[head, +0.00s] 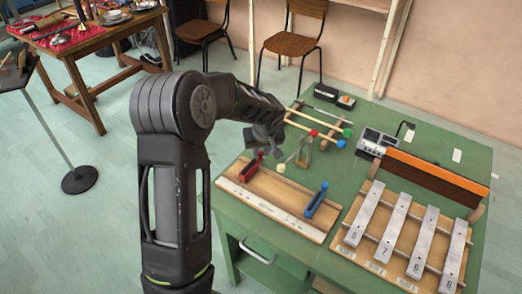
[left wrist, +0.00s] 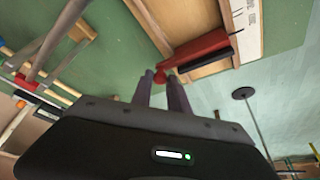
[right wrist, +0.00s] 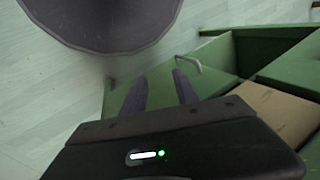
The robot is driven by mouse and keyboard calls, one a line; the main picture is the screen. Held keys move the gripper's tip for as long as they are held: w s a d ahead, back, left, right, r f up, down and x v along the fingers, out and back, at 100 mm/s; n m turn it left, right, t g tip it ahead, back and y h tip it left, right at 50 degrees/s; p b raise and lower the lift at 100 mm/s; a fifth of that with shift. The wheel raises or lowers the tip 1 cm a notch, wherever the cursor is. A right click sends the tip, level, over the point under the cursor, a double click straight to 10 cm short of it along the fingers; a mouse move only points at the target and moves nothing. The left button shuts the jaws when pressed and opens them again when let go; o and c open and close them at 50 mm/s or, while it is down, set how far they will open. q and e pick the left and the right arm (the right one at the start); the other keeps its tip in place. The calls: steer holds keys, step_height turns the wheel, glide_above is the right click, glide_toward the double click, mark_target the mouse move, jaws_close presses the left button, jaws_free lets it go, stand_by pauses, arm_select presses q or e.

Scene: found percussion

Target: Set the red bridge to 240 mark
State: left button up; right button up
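The red bridge (head: 250,168) stands on a wooden board with a white scale strip (head: 262,204), left of the blue bridge (head: 316,200). The scale numbers are too small to read in the head view. My left gripper (head: 262,150) is low over the far end of the red bridge. In the left wrist view the red bridge (left wrist: 205,48) has a round knob between my left fingertips (left wrist: 160,76), which are close together on it. My right gripper (right wrist: 161,75) is open and empty beside the green bench, outside the head view.
Mallets (head: 318,127) with coloured heads lie behind the board. Metal bars (head: 398,228) on a frame, an orange-topped block (head: 435,175) and a grey device (head: 374,142) are to the right.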

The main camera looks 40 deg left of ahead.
arm_select(q)
jaws_close()
stand_by(0.9)
